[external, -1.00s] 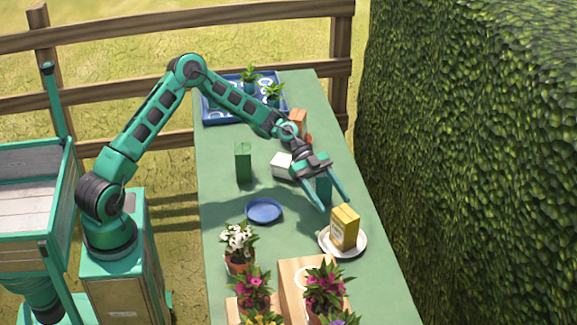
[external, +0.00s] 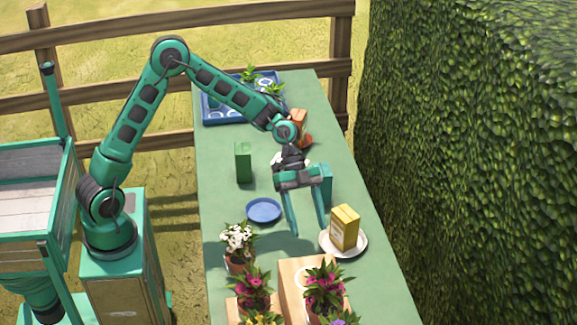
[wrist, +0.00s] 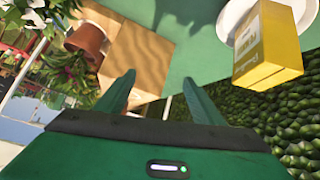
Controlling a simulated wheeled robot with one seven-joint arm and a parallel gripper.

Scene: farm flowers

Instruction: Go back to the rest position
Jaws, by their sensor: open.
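My gripper (external: 308,228) is open and empty above the green table (external: 225,185), with its fingers pointing toward the front of the picture. In the wrist view its two fingers (wrist: 158,90) stand apart with nothing between them. A yellow box (external: 344,227) stands on a white plate (external: 359,248) just right of the fingers. The same yellow box (wrist: 266,45) is at the upper right in the wrist view. My arm bends high over the table's left side.
Potted flowers (external: 238,245) and wooden blocks (external: 293,270) stand in front. A blue tray (external: 210,119) with plants is at the back. A hedge (external: 470,140) borders the right.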

